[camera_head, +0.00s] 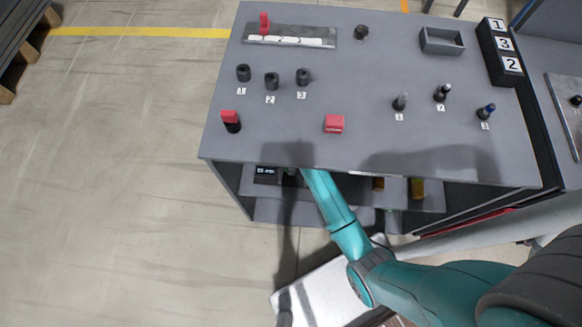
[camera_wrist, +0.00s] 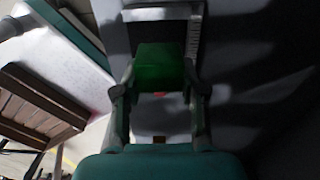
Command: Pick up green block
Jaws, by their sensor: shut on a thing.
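The green block (camera_wrist: 158,66) shows in the wrist view, dark green and box-shaped, between the two fingers of my gripper (camera_wrist: 160,90). The fingers are shut on it from both sides. A small red spot (camera_wrist: 159,94) shows just below the block. In the head view my arm reaches under the front edge of the grey tabletop (camera_head: 360,150), towards the lower shelf. The gripper and the green block are hidden there by the tabletop.
The shelf (camera_head: 425,204) under the tabletop holds yellowish pieces and a dark box with a display (camera_head: 267,174). On the tabletop stand a red block (camera_head: 334,123), several black cylinders and pegs, and a grey tray (camera_head: 441,41).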

